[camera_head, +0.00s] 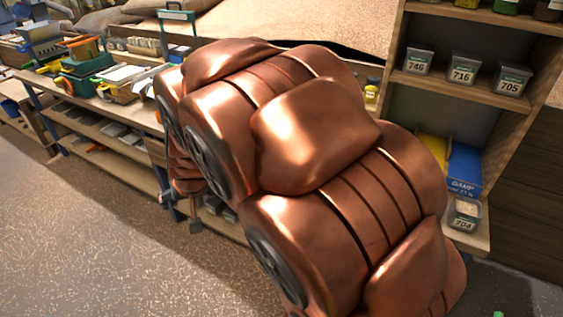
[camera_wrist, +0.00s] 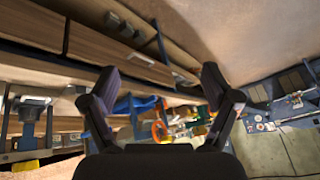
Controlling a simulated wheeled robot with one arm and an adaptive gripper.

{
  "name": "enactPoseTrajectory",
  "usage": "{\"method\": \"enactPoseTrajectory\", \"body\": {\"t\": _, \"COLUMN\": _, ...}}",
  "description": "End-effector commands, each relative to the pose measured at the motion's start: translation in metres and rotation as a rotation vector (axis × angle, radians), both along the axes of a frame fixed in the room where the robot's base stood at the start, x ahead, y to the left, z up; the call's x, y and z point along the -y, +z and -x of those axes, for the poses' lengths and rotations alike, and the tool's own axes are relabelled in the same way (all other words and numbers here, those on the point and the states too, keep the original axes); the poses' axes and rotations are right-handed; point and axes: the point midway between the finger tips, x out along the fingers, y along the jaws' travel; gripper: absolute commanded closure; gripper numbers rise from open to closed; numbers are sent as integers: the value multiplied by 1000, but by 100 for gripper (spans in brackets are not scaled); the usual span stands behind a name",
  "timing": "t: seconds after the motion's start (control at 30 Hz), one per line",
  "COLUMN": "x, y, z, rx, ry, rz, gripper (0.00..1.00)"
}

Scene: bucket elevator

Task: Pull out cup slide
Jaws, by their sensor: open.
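My gripper (camera_wrist: 160,82) is open in the wrist view, with its two dark fingers wide apart and nothing held between them. I cannot pick out the cup slide for certain in either view. Beyond the fingers, the wrist view shows a blue part (camera_wrist: 135,104) and small orange and red parts (camera_wrist: 200,131), apart from the fingers and too small to name. A workbench (camera_head: 118,110) with coloured trays and equipment stands at left in the head view, partly behind my arm.
A wooden shelf unit (camera_head: 455,88) with numbered tubs (camera_head: 463,68) stands at right. Open floor (camera_head: 90,250) lies at front left.

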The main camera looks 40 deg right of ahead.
Motion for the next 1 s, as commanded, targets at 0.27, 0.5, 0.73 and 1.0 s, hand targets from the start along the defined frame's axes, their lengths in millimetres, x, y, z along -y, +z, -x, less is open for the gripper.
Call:
{"method": "enactPoseTrajectory", "body": {"t": 0.27, "x": 109, "y": -62, "z": -106, "rx": 293, "ry": -314, "rz": 165, "gripper": 13}}
{"method": "enactPoseTrajectory", "body": {"t": 0.5, "x": 222, "y": -101, "z": -133, "rx": 485, "ry": -587, "rz": 418, "gripper": 13}}
{"method": "enactPoseTrajectory", "body": {"t": 0.73, "x": 307, "y": -129, "z": -111, "rx": 600, "ry": -806, "rz": 713, "gripper": 13}}
{"method": "enactPoseTrajectory", "body": {"t": 1.0, "x": 345, "y": -137, "z": -80, "rx": 646, "ry": -924, "rz": 929, "gripper": 13}}
